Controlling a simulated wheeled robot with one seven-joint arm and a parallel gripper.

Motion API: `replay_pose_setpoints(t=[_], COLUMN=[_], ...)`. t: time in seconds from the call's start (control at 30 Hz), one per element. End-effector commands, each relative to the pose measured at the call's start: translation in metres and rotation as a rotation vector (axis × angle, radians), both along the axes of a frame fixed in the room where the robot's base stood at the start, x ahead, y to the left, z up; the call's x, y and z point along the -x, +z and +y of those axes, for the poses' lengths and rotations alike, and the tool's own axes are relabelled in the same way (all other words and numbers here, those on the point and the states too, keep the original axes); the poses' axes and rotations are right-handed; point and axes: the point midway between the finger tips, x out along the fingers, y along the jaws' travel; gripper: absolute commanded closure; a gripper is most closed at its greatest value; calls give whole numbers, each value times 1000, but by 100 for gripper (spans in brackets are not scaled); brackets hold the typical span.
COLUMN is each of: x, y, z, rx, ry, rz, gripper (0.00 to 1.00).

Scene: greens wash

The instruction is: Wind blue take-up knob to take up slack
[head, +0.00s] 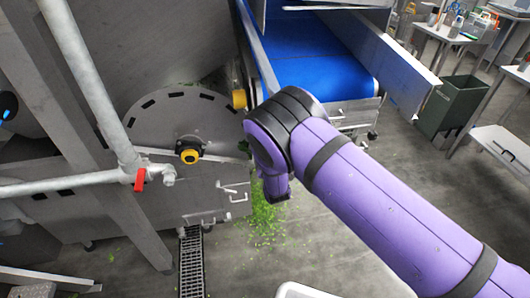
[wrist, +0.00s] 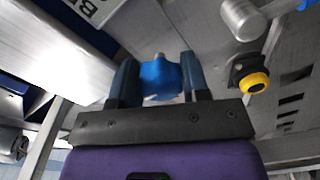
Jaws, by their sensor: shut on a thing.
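The blue take-up knob (wrist: 160,78) shows in the wrist view, at the upper middle. My gripper (wrist: 160,76) is shut on it, with one dark finger on its left side and one on its right. A pale metal stub shows just beyond the knob. In the head view my purple arm hides the knob and the fingers.
A blue conveyor belt (head: 310,55) runs behind my arm. A yellow-and-black knob (head: 189,155) sits on the grey machine panel (head: 150,120). A red-handled valve (head: 140,179) is on the pipe at left. Green scraps (head: 262,215) lie on the floor. A green bin (head: 452,105) stands at right.

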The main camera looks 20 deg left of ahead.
Motion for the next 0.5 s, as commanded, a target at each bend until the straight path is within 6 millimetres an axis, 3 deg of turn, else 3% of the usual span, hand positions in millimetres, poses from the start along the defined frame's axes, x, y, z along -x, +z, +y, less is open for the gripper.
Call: replay_pose_setpoints(t=[0.5], x=[0], y=[-2], z=[-1], rx=[-413], ry=[-2], rz=[256], gripper=[81])
